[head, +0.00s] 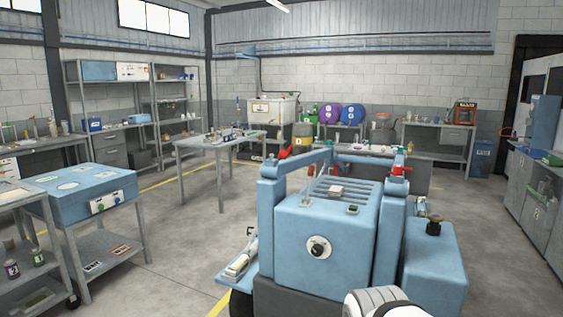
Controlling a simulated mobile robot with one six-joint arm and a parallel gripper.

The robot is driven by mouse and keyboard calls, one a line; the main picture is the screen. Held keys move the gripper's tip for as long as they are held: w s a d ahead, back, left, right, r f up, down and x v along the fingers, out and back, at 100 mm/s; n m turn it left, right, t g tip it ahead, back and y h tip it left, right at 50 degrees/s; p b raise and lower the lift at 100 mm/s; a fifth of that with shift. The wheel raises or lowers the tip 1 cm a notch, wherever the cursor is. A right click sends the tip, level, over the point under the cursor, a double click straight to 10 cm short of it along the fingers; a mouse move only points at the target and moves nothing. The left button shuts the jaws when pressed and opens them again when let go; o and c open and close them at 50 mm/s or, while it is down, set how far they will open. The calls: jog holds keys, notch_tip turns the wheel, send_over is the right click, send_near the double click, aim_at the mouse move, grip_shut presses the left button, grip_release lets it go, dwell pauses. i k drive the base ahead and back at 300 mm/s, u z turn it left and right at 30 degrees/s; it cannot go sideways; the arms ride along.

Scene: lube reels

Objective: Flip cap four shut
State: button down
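I cannot pick out a cap marked four at this distance. Three reels stand along the back wall: a green one (310,112), a purple one (329,114) and a blue one (350,114). Any small caps near them are too small to make out. A white rounded part of my arm shows at the bottom edge, right of the middle. My gripper is not in view.
A large light-blue machine (318,275) with a round dial stands close in front. A grey table (190,143) with small items stands beyond it. A blue box (85,195) sits on a bench at left. Open floor (170,240) lies between bench and machine.

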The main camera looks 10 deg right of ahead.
aim_at(284, 154)
jog(key=z, duration=0.05)
jog(key=k, duration=0.65)
jog(key=u, duration=0.55)
jog(key=i, duration=1.95)
jog(key=z, duration=0.9)
